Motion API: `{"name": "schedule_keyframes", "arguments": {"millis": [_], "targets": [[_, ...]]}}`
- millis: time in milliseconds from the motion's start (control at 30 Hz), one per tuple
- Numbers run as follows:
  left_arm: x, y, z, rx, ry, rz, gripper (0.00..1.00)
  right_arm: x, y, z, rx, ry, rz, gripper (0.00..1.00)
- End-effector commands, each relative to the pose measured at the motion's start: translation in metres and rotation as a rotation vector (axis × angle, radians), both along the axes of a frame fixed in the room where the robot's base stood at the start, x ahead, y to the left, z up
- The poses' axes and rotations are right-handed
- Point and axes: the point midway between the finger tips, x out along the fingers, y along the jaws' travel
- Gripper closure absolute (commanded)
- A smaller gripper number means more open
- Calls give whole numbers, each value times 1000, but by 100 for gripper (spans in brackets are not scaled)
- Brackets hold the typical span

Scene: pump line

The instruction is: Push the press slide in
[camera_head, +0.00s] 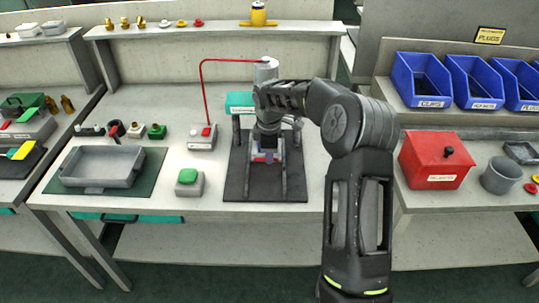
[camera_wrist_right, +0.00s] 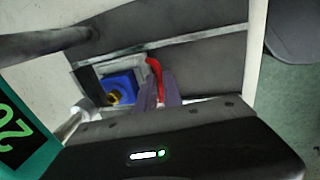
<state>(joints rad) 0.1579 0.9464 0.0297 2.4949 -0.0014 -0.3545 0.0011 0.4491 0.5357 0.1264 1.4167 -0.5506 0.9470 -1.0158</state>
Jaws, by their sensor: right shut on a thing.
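The press stands on a dark base plate (camera_head: 236,185) on the middle bench, with a grey cylinder (camera_head: 265,70) on top and a teal sign (camera_head: 240,103) at its left. My right gripper (camera_head: 265,157) reaches low into the front of the press. In the right wrist view, its fingers (camera_wrist_right: 158,97) are shut on a red handle (camera_wrist_right: 154,70) at the press slide (camera_wrist_right: 138,70). A blue block (camera_wrist_right: 121,86) with a brass-coloured part (camera_wrist_right: 114,98) sits in the slide beside the fingers. My arm hides much of the press in the head view. My left gripper is out of view.
Left of the press are a box with a red button (camera_head: 203,137), a box with a green button (camera_head: 189,182) and a grey tray (camera_head: 103,167). To the right are a red box (camera_head: 435,160), a grey cup (camera_head: 501,176) and blue bins (camera_head: 423,81).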

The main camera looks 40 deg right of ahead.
Motion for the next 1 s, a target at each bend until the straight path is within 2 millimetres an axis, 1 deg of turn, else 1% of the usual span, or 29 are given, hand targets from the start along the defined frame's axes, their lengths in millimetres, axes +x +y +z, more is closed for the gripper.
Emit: {"name": "schedule_keyframes", "arguments": {"millis": [233, 267, 500, 733, 833, 1000], "targets": [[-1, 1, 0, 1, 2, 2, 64, -1, 1, -1, 2, 4, 1, 100], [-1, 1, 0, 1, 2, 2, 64, -1, 1, -1, 2, 4, 1, 87], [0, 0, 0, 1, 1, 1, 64, -1, 1, -1, 2, 4, 1, 68], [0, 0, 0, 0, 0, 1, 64, -1, 1, -1, 2, 4, 1, 68], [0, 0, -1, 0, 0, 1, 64, -1, 1, 2, 1, 3, 0, 68], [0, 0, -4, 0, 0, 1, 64, -3, 3, 20, -1, 1, 1, 68]]}}
